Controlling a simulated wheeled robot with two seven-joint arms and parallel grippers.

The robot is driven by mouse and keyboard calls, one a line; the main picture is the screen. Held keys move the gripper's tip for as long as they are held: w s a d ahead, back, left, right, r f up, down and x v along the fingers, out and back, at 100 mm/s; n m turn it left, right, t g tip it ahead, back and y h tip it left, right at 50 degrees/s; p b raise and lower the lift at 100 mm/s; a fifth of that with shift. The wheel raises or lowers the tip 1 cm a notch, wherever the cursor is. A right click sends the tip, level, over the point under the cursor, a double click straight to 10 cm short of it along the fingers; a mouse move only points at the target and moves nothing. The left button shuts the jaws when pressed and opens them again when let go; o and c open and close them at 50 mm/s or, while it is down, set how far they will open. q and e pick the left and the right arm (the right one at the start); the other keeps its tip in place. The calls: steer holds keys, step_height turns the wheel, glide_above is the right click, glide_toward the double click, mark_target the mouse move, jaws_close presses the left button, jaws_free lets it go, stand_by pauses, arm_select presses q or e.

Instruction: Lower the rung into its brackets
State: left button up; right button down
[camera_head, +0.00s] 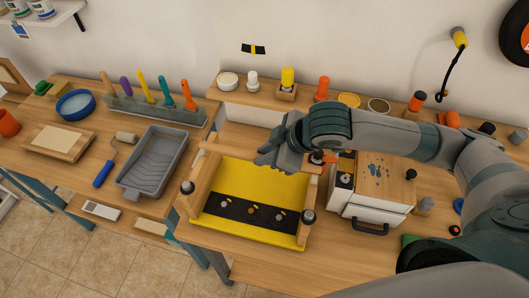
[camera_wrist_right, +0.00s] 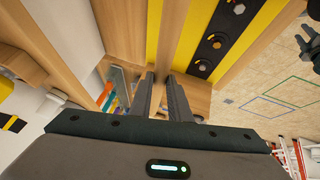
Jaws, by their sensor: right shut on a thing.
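My right gripper (camera_head: 262,160) reaches in from the right over the back edge of a yellow panel with a black strip (camera_head: 215,180). In the right wrist view its two fingers (camera_wrist_right: 162,78) close around a pale wooden bar, apparently the rung (camera_wrist_right: 172,30). In the head view the hand and arm hide much of the bar. Wooden side pieces flank the panel, the left one (camera_head: 201,185) and the right one (camera_head: 312,190). I cannot make out the brackets clearly, nor whether the bar touches them.
A grey paint tray (camera_head: 153,165) lies to the left, beside a blue-handled roller (camera_head: 104,168). A white cabinet with a wooden top (camera_head: 385,180) stands close to the right. Several bottles and tins line the back ledge. Dark knobs (camera_head: 308,217) stand at the frame's front corners.

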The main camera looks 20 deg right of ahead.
arm_select(q)
steer(key=shift+f+b, duration=0.5)
arm_select(e)
steer(key=shift+f, duration=1.7)
steer(key=c, duration=1.6)
jaws_free()
arm_select(q)
steer(key=shift+r, duration=0.1)
arm_select(e)
steer(key=shift+r, duration=0.1)
